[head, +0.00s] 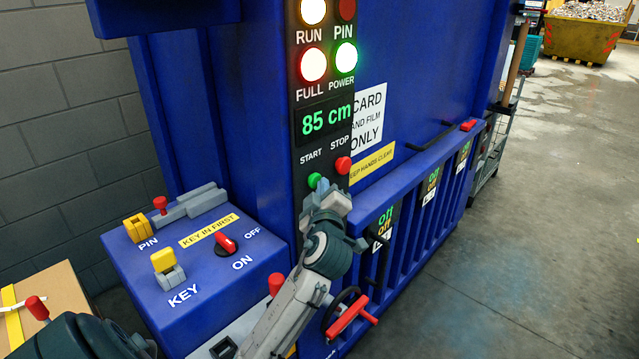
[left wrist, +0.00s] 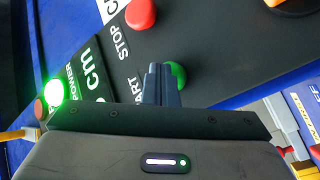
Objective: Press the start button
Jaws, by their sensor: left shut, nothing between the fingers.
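The green start button (head: 314,180) is on the dark control panel (head: 312,150) of a blue machine, under the word START. The red stop button (head: 343,165) is up and to its right. My left gripper (head: 321,189) is shut and empty, its fingertips right at the start button. In the left wrist view the closed fingers (left wrist: 161,76) partly cover the start button (left wrist: 179,74); the stop button (left wrist: 140,13) is clear of them. I cannot tell whether the fingertips touch the start button. My right gripper is not in view.
The display (head: 326,118) reads 85 cm; RUN, FULL and POWER lamps are bright, the PIN lamp (head: 346,9) is dark red. A blue key box (head: 190,290) with a red knob (head: 227,244) stands at left. A red-handled wheel (head: 345,312) is below my arm. Open floor lies right.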

